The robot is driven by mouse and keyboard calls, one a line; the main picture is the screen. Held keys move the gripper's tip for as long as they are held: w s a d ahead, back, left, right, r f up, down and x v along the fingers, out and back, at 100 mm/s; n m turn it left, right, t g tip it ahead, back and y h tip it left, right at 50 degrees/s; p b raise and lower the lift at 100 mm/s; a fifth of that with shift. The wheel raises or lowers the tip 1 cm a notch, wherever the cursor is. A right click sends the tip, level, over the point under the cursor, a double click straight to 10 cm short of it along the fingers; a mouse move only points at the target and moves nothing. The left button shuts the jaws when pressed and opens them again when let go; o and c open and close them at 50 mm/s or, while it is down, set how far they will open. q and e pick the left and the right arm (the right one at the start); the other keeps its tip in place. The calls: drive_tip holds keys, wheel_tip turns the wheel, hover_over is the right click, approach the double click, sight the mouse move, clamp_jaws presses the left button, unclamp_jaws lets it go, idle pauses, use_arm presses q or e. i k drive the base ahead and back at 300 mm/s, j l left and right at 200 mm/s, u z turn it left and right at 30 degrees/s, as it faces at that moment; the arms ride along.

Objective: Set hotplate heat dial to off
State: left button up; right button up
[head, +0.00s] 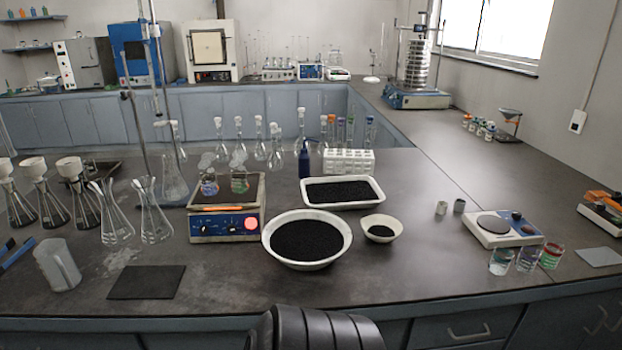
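A hotplate-like unit (227,226) stands on the bench left of centre. Its front panel is blue with small dark knobs, and a round red dial or lamp (251,224) is at the panel's right. Beakers (239,182) stand on its dark top. A second low white unit (480,238) with a round dark plate (493,225) sits at the right, with dark knobs (527,229) on it. I cannot tell which is the hotplate named, nor read any dial setting. Neither gripper shows; only a dark ribbed part of mine is at the bottom centre.
A large white bowl of black grains (268,250), a small bowl (398,224) and a white tray (309,200) stand right of the blue-panelled unit. Flasks (155,225) are at its left. Small glasses (501,262) stand before the white unit. The bench's right-centre front is clear.

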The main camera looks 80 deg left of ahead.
sight(203, 231)
drive_tip(key=i+u, duration=0.15)
drive_tip(key=u, duration=0.25)
drive_tip(key=i+u, duration=0.1)
drive_tip(key=u, duration=0.35)
drive_tip(key=i+u, duration=0.15)
drive_tip(key=u, duration=2.5)
